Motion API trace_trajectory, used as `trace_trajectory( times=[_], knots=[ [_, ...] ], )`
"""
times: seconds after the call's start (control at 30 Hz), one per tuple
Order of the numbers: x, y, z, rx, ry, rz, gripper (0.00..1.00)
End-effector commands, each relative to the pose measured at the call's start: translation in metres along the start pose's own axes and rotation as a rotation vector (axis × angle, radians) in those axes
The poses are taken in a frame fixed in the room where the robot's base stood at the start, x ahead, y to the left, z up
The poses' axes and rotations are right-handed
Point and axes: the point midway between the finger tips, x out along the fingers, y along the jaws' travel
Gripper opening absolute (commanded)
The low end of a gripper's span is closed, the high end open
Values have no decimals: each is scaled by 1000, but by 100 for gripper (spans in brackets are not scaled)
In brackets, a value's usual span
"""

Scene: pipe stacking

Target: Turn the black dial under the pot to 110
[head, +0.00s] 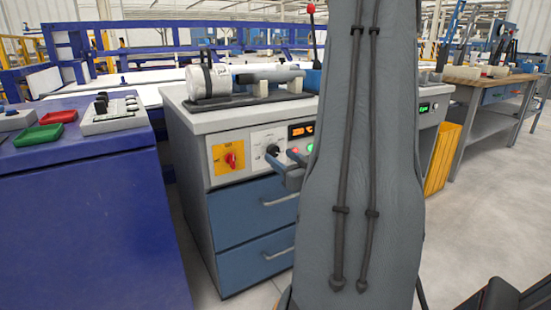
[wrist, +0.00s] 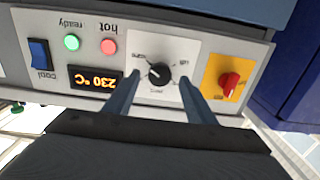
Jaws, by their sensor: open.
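The black dial (head: 272,150) is on a white scale plate on the front panel of the grey-topped cabinet. In the wrist view, which is upside down, the dial (wrist: 159,74) sits between the two fingertips of my gripper (wrist: 159,84). The fingers are apart on either side of it, with gaps visible. In the head view my gripper (head: 287,168) is just in front of the panel, partly hidden by my arm. The scale numbers are too small to read surely. No clear pot shows; a white cylinder (head: 208,80) lies on the cabinet top.
An orange display (wrist: 94,80) reads 230 °C. Near it are a green ready light (wrist: 72,42), a red hot light (wrist: 108,46) and a blue cool switch (wrist: 39,53). A red knob (wrist: 229,84) on a yellow plate is close beside the dial. A blue bench (head: 85,200) stands left.

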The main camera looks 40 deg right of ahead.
Motion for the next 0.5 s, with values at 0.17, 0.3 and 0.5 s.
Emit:
trace_trajectory(
  times=[0.17, 0.3, 0.5],
  knots=[
    [25, -1, 1, -1, 0, -2, 50],
    [34, -1, 0, -1, 1, -1, 50],
    [36, 0, 0, 0, 0, 1, 50]
  ],
)
